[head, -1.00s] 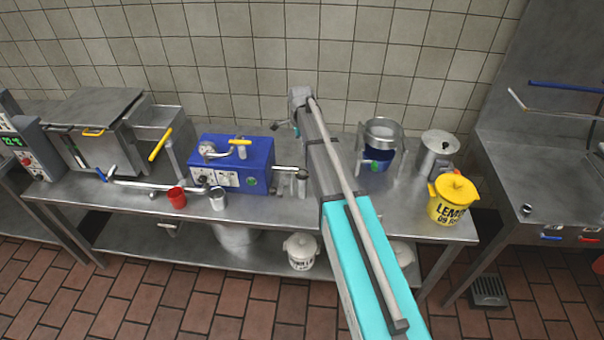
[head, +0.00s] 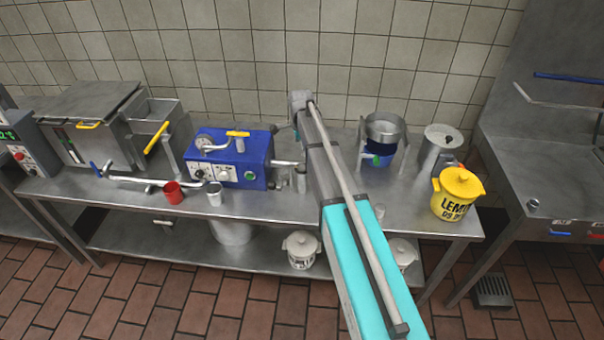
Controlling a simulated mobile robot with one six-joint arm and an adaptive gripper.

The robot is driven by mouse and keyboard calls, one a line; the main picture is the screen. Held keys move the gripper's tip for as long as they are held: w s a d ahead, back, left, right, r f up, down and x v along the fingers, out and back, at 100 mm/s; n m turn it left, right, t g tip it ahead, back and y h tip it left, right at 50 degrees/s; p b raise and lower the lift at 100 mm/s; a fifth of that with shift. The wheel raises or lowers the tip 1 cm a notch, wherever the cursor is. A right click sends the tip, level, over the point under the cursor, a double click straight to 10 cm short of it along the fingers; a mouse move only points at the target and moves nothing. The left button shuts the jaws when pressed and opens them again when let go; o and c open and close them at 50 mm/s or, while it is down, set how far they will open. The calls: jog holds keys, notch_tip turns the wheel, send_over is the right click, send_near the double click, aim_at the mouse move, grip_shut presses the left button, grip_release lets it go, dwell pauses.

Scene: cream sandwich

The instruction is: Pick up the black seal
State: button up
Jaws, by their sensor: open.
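I cannot make out a black seal for certain. My arm reaches out over the steel table (head: 330,215). Only a small dark part of my gripper (head: 288,127) shows, just left of the arm's far end; the arm hides the rest. It is above the back of the table, right of the blue machine (head: 255,155). I see nothing held in the part that shows.
Left of the arm are a red cup (head: 173,193), a metal cup (head: 214,194) and pipes. A tiled wall (head: 370,50) closes off the back.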

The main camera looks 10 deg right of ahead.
aim_at(302, 166)
jog(key=shift+f+b, duration=1.5)
jog(key=shift+f, duration=0.3)
jog(key=shift+s+d+f+b, duration=0.1)
jog(key=shift+d+f+b, duration=0.05)
jog(key=shift+f+b, duration=1.15)
jog(key=shift+d+f+b, duration=0.15)
jog(key=shift+f+b, duration=1.15)
jog(key=shift+f, duration=0.25)
jog(key=c, duration=0.6)
